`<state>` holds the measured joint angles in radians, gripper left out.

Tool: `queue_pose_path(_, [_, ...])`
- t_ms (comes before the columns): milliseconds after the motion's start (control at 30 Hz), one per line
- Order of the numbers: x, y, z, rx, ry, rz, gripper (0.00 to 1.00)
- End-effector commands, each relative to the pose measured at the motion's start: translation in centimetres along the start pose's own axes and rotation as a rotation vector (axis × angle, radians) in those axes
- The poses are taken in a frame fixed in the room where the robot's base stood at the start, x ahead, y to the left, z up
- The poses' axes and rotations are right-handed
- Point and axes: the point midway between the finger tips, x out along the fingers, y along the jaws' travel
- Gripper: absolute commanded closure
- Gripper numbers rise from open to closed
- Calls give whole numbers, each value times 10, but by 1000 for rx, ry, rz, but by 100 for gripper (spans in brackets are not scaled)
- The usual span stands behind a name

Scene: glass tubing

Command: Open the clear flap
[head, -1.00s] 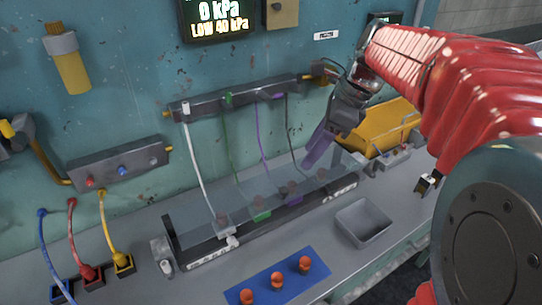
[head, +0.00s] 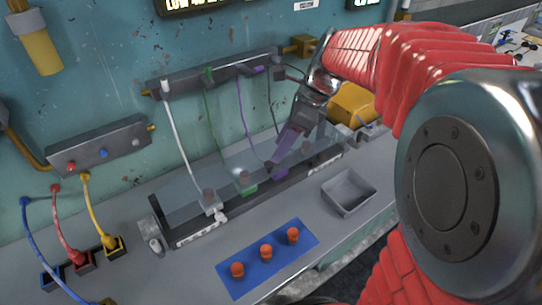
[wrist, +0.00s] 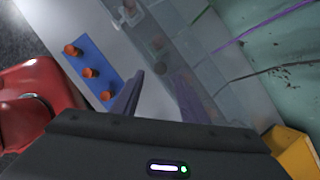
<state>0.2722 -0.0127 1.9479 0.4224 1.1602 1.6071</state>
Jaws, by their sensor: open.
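The clear flap (head: 226,180) is a long see-through sheet lying over the dark rack on the bench, at the foot of the wall. It looks down over the rack. White, green and purple tubes run down to coloured blocks seen through or beside it.
A blue mat (head: 266,259) with red-orange stoppers lies in front of the rack. A grey tray (head: 349,192) stands right of the mat. A yellow bin (head: 352,104) is behind my arm. Blue, red and yellow hoses (head: 97,212) stand at the left.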

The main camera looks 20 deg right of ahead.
Motion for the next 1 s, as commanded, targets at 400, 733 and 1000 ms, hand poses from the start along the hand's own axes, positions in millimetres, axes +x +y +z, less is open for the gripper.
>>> queue_pose_path(400, [55, 0, 0, -1, 1, 1, 60])
queue_pose_path(733, [60, 0, 0, 0, 0, 0, 60])
queue_pose_path(1000, [60, 0, 0, 0, 1, -1, 75])
